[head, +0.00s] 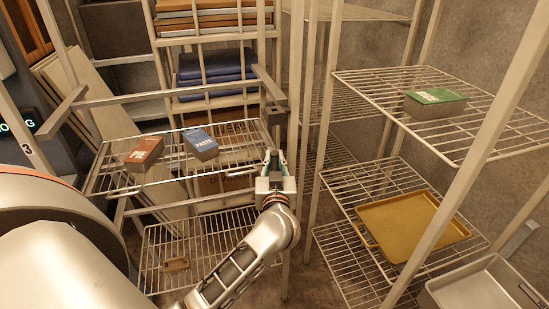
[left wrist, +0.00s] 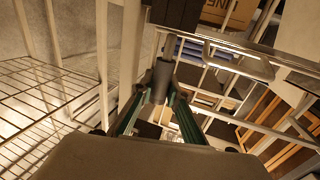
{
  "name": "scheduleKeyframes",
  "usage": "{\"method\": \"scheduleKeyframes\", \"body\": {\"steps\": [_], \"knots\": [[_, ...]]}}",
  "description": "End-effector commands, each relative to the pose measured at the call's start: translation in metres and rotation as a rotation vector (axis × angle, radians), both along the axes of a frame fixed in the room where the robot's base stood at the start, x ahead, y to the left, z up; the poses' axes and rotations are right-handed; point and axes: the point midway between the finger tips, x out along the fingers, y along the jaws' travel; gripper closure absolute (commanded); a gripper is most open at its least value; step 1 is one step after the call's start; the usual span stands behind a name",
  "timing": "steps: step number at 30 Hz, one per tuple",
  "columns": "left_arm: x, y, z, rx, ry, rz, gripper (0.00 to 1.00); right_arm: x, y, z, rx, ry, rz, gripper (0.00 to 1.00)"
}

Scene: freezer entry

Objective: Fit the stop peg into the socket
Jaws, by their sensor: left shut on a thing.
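My left gripper (head: 273,160) is in the middle of the head view, beside the right front corner of the left wire rack. In the left wrist view its green-lined fingers (left wrist: 158,100) are shut on a grey cylindrical stop peg (left wrist: 160,78). The peg points away from the palm, toward a dark block (left wrist: 176,12) at the top of that view, which looks like the socket. In the head view this dark block (head: 273,105) sits by the rack post, just above the gripper. Whether the peg touches it I cannot tell. My right gripper is out of view.
A red box (head: 145,150) and a blue box (head: 200,142) lie on the left wire shelf. A green box (head: 435,103), a yellow tray (head: 410,222) and a grey bin (head: 485,285) are at the right. Upright posts stand close to my left gripper.

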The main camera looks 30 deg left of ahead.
Motion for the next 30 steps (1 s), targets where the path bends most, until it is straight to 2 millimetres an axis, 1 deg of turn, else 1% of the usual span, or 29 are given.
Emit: {"method": "scheduleKeyframes", "body": {"steps": [6,15,30], "knots": [[-0.0001,0.0,0.0003,0.002,0.0,0.0,1.0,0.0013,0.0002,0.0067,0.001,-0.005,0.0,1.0],[-0.0003,0.0001,-0.0007,0.001,0.001,0.0,1.0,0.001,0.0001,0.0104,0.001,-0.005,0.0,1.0],[-0.0002,0.0,-0.0016,0.001,0.001,0.0,1.0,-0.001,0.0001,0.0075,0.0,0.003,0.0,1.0]]}}
